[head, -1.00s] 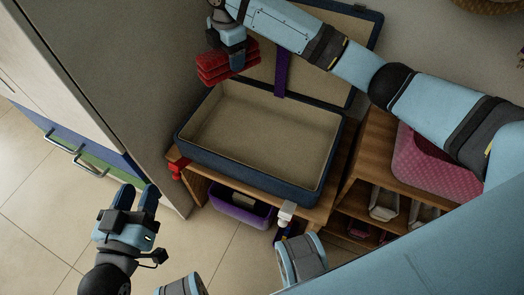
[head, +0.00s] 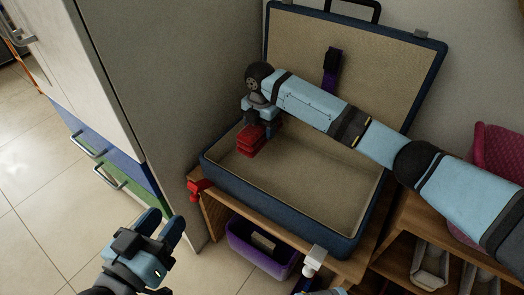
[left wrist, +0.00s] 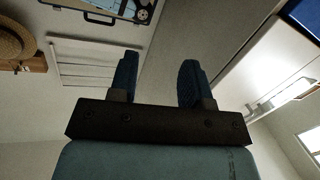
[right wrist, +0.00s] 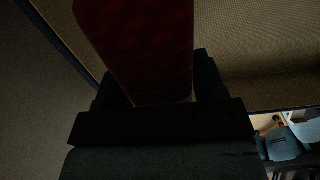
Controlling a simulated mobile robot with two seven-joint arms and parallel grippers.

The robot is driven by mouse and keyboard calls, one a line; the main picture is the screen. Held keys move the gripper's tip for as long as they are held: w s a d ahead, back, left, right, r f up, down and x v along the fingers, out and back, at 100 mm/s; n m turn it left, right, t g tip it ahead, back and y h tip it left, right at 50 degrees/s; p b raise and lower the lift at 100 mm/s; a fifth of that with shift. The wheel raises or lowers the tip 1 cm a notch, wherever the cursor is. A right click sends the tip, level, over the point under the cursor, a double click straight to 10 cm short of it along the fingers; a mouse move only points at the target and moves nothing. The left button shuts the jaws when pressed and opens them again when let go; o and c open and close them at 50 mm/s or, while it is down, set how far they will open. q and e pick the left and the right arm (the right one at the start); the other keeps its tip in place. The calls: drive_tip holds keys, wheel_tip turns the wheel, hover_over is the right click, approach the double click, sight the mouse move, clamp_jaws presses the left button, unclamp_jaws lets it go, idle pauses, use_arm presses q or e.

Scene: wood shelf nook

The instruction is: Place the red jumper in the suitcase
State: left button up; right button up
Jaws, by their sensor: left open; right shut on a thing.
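The open suitcase (head: 330,200) is dark blue with a beige lining and stands on a wooden shelf, its lid (head: 395,65) tilted up at the back. My right gripper (head: 260,124) is shut on the folded red jumper (head: 258,140) at the left end of the suitcase's open base. In the head view the jumper overlaps the left part of the base; whether it touches the bottom I cannot tell. The jumper (right wrist: 140,45) also fills the upper middle of the right wrist view. My left gripper (head: 160,226) is open and empty, low at the left, away from the suitcase.
A tall cabinet wall (head: 180,100) stands close to the left of the suitcase. A purple bin (head: 262,248) is under the shelf. A pink basket (head: 497,150) and wooden cubbies (head: 405,265) are at the right. Tiled floor (head: 40,200) is clear at the left.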

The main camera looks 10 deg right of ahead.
wheel_tip(320, 180, down, 3)
drive_tip(key=shift+r+b, duration=0.1)
drive_tip(key=shift+b, duration=0.25)
wheel_tip(320, 180, down, 4)
drive_tip(key=shift+r+b, duration=0.25)
drive_tip(key=shift+b, duration=0.65)
drive_tip(key=shift+f, duration=0.3)
drive_tip(key=shift+r, duration=0.1)
use_arm(q)
drive_tip(key=shift+w+a+r+m+t, duration=0.25)
drive_tip(key=shift+w+m+t, duration=0.1)
drive_tip(key=shift+w+m, duration=0.15)
drive_tip(key=shift+w+a+r+m+t, duration=0.1)
drive_tip(key=shift+w+a+m+t, duration=0.2)
drive_tip(key=shift+m, duration=0.2)
drive_tip(key=shift+d, duration=0.1)
use_arm(e)
drive_tip(key=shift+f, duration=0.2)
drive_tip(key=o, duration=1.1)
use_arm(q)
drive_tip(key=shift+s+f, duration=0.2)
drive_tip(key=shift+f, duration=0.15)
use_arm(e)
drive_tip(key=shift+f, duration=0.1)
